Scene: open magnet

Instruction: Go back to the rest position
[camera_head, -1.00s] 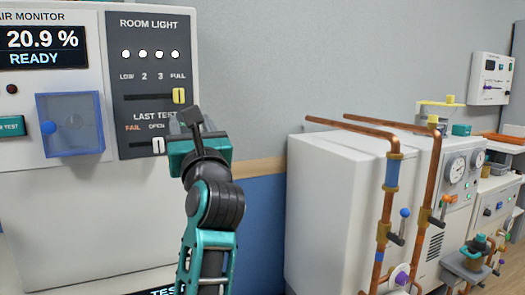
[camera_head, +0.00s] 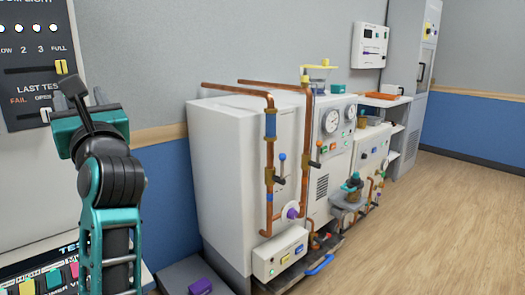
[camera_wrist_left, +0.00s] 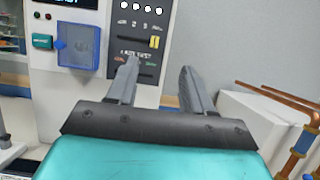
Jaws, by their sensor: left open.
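My left gripper (camera_head: 88,97) is raised at the left of the head view, in front of the white wall panel (camera_head: 28,165). In the left wrist view its two grey fingers (camera_wrist_left: 158,85) stand apart with nothing between them. Beyond them the panel shows a room light slider with a yellow knob (camera_wrist_left: 154,42), a blue clear cover (camera_wrist_left: 78,47) and a small green button (camera_wrist_left: 42,41). My right gripper is in neither view.
White cabinets (camera_head: 225,165) with copper pipes (camera_head: 269,180), valves and gauges (camera_head: 331,121) stand right of my left arm. A low grey box with a purple part (camera_head: 200,286) is on the floor side. Open wooden floor (camera_head: 440,220) lies at the right.

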